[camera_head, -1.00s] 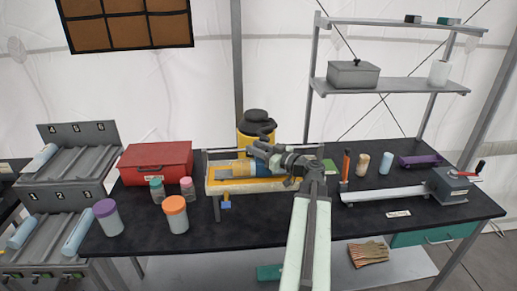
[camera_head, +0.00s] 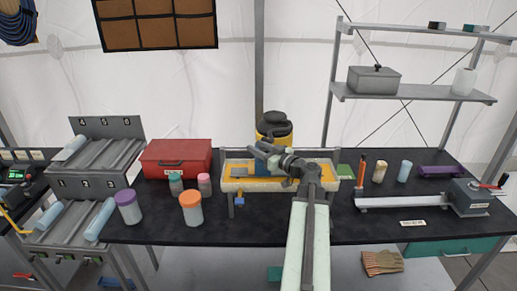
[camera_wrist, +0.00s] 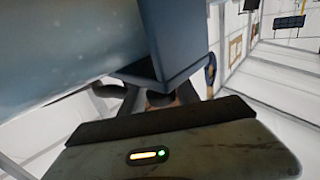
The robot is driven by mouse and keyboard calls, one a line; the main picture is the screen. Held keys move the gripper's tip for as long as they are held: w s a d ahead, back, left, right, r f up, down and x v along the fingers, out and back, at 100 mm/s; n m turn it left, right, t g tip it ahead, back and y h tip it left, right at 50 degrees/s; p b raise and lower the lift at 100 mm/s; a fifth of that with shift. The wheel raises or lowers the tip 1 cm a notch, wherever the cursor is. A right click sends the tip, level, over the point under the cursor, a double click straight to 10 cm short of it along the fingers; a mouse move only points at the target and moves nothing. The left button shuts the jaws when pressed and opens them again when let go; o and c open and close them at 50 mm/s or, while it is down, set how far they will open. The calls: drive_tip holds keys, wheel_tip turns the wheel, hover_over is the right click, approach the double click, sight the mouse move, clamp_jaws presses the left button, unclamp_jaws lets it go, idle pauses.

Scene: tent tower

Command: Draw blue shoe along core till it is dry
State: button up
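The shallow tray (camera_head: 230,186) stands mid-bench, its inside yellow-orange. A patch of blue (camera_head: 262,168) shows in it just under my gripper (camera_head: 268,160), which is small and partly hides it. In the wrist view a large blue-grey block (camera_wrist: 182,40), which looks like the blue shoe, fills the upper middle, close to the camera. A big rounded, grey-blue surface with pale specks (camera_wrist: 60,50), probably the core, lies to its left. The fingertips cannot be made out, so I cannot tell whether they are closed on the block.
A yellow vessel with a black top (camera_head: 274,124) stands behind the tray. A red case (camera_head: 176,158) and several lidded jars, one orange-topped (camera_head: 190,210), are to the left. A slide rig with a crank (camera_head: 465,196) is to the right. Black bench top (camera_head: 165,232) is clear in front.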

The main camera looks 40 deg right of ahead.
drive_tip(key=shift+s, duration=0.3)
drive_tip(key=s, duration=0.7)
drive_tip(key=shift+s+d, duration=0.1)
idle(0.6)
drive_tip(key=w, duration=0.8)
drive_tip(key=shift+w+a, duration=0.1)
drive_tip(key=shift+a, duration=0.1)
drive_tip(key=shift+c, duration=0.4)
